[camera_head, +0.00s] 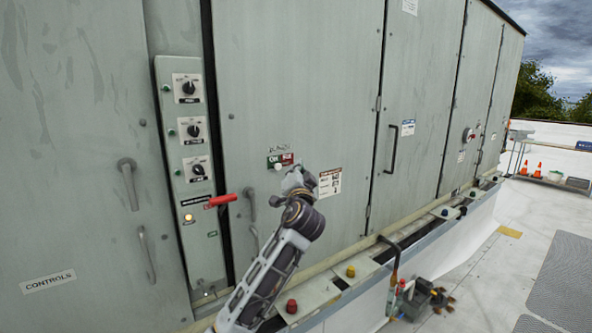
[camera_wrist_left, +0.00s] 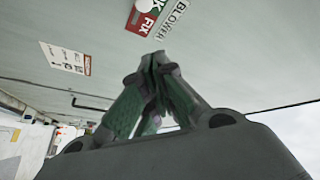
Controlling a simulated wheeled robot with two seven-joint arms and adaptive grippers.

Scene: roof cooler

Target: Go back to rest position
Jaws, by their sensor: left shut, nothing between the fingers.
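My left gripper (camera_head: 291,174) is in front of the grey-green cabinet (camera_head: 300,80), near the small green and red label (camera_head: 280,160). In the left wrist view its two fingers (camera_wrist_left: 157,60) meet at the tips and hold nothing. The label also shows in the left wrist view (camera_wrist_left: 148,15), just beyond the fingertips, with the word "BLOWER" beside it. I cannot tell whether the fingertips touch the cabinet. My right gripper is in neither view.
A control panel (camera_head: 188,150) with several black knobs, a lit amber lamp and a red lever (camera_head: 222,200) is left of my arm. Door handles (camera_head: 127,185) stick out. A ledge with coloured knobs (camera_head: 351,271) runs along the base. Open roof floor (camera_head: 495,270) lies right.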

